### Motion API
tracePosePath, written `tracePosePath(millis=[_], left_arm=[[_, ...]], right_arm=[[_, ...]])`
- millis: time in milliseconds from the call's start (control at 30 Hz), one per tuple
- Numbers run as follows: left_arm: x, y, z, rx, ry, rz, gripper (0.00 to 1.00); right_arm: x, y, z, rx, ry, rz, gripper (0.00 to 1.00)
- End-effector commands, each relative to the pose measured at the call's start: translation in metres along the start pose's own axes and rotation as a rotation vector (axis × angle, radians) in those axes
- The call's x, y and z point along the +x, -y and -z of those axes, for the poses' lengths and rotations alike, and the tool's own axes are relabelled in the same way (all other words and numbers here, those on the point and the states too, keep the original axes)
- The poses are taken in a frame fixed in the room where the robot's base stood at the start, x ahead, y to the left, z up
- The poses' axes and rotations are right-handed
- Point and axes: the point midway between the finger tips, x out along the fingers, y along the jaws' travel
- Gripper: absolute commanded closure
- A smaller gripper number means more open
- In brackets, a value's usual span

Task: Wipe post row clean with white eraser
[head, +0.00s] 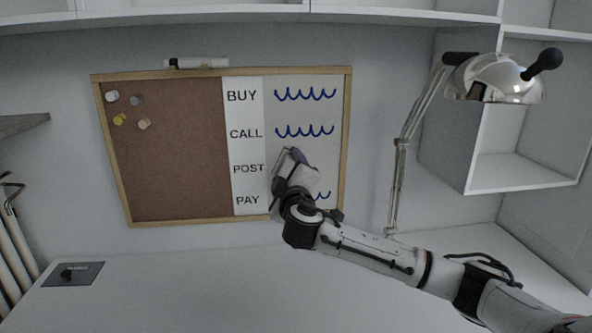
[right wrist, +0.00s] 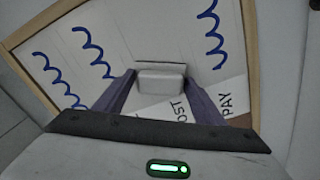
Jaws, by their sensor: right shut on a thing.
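The board (head: 175,150) hangs on the wall, cork at left and whiteboard (head: 327,160) at right, with rows BUY, CALL, POST (head: 249,168) and PAY. Blue squiggles show in the BUY (head: 305,95) and CALL (head: 304,131) rows, and part of one in the PAY row (head: 322,195). My right gripper (head: 287,160) is in front of the POST row and covers part of it. The right wrist view shows it shut on the white eraser (right wrist: 160,78), at the board. No blue mark shows in the visible POST row; the surface behind the eraser is hidden. My left gripper is not in view.
A white marker (head: 200,63) lies along the top of the frame. Several pins (head: 120,119) are in the cork. A metal lamp (head: 400,150) stands right of the board, near my right arm, with a cubby shelf (head: 520,140) beyond. The desk (head: 170,295) is mostly clear.

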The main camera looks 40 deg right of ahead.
Motion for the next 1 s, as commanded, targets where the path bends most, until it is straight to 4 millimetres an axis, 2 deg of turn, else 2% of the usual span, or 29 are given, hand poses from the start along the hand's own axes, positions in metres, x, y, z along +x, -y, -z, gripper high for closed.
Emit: tracePosePath(millis=[133, 367, 700, 1000], left_arm=[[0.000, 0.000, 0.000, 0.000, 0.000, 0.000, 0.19], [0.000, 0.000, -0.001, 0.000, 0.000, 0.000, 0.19], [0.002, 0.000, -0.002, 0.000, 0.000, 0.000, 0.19], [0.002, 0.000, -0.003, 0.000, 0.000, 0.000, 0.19]], right_arm=[[-0.001, 0.006, 0.011, 0.002, -0.001, 0.001, 0.82], [-0.001, 0.010, 0.017, 0.000, 0.001, 0.000, 0.82], [0.001, 0.025, 0.041, 0.002, 0.000, 0.001, 0.82], [0.002, 0.026, 0.046, -0.001, -0.001, -0.001, 0.82]])
